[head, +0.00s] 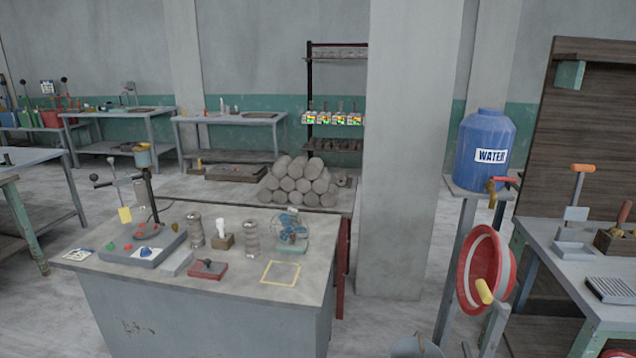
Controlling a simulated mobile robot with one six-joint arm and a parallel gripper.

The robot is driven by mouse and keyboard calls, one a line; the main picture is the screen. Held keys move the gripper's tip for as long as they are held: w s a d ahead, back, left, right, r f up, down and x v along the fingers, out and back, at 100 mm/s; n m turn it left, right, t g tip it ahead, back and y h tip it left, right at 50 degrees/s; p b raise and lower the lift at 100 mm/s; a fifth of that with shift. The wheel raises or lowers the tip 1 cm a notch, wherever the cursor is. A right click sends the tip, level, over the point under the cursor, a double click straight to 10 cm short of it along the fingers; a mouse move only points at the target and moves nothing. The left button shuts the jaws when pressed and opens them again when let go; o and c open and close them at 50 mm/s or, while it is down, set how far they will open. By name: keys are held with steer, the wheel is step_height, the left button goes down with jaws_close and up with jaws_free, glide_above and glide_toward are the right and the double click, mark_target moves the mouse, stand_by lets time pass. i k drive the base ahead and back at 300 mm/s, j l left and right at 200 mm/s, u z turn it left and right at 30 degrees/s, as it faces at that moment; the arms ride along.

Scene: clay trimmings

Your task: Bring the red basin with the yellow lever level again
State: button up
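The red basin (499,262) is at the right, below the blue water barrel (484,152). It is tipped steeply onto its side, and its pale inner ring (466,262) faces left. The yellow lever (484,291) shows at the basin's lower front, slanting, beside a grey post (494,325). How the lever joins the basin is hard to make out. My gripper is not in this view.
A grey post and barrel stand are close to the basin. A workbench (603,309) stands to its right, a concrete pillar (402,150) behind left. A grey table (225,281) with tools fills the left foreground. A grey object (415,346) is cut off at the bottom.

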mark_target(486, 272)
steer(key=i+l+z, duration=0.2)
steer(key=i, duration=0.35)
steer(key=i+l+z, duration=0.2)
steer(key=i, duration=0.35)
